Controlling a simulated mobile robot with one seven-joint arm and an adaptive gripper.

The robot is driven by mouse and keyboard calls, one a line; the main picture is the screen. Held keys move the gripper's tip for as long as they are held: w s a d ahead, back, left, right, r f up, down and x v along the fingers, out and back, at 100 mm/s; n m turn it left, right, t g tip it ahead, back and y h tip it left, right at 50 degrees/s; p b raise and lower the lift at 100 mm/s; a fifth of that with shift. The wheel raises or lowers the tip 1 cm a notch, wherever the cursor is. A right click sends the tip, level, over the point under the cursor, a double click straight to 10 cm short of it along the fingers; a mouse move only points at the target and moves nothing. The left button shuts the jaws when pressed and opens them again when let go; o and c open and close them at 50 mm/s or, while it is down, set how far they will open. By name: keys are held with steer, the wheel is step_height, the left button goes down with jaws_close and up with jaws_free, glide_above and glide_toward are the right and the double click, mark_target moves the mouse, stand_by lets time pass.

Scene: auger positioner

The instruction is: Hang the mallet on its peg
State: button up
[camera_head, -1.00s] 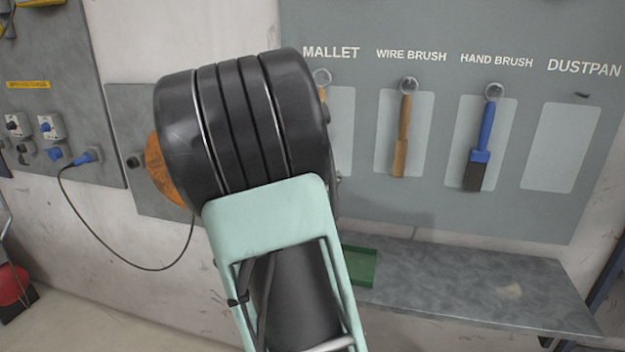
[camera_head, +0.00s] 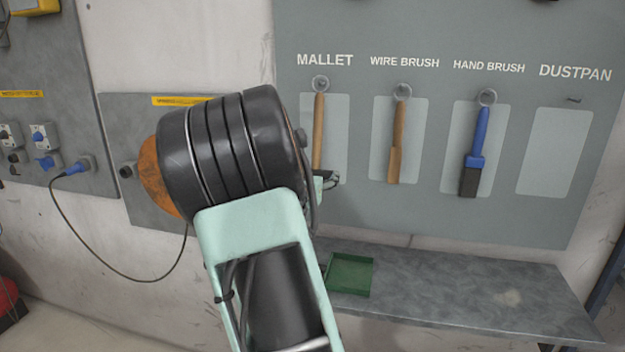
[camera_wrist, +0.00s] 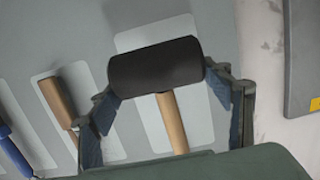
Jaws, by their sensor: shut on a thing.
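The mallet has a black head (camera_wrist: 155,66) and a wooden handle. My gripper (camera_wrist: 162,88) is shut on the head, with a finger at each end of it in the wrist view. In the head view the wooden handle (camera_head: 319,130) stands nearly upright in front of the panel under the MALLET label. Its metal ring (camera_head: 320,84) is at the height of the other tools' rings. I cannot tell whether the ring is around the peg or just in front of it. The mallet's head is hidden behind my arm in the head view.
The wire brush (camera_head: 397,140) and the blue hand brush (camera_head: 475,150) hang to the right. The dustpan outline (camera_head: 553,150) is empty, with a bare peg (camera_head: 573,99). A shelf (camera_head: 450,290) with a green tray (camera_head: 350,275) juts out below. A socket panel (camera_head: 45,110) is at the left.

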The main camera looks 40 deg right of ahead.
steer(key=shift+w+d, duration=0.35)
steer(key=shift+d, duration=0.1)
steer(key=shift+w+d+f+b, duration=0.4)
steer(key=shift+d+f+b, duration=0.05)
steer(key=shift+b, duration=0.15)
steer(key=o, duration=1.7)
steer(key=shift+c, duration=0.2)
steer(key=shift+f, duration=0.15)
steer(key=v, duration=1.2)
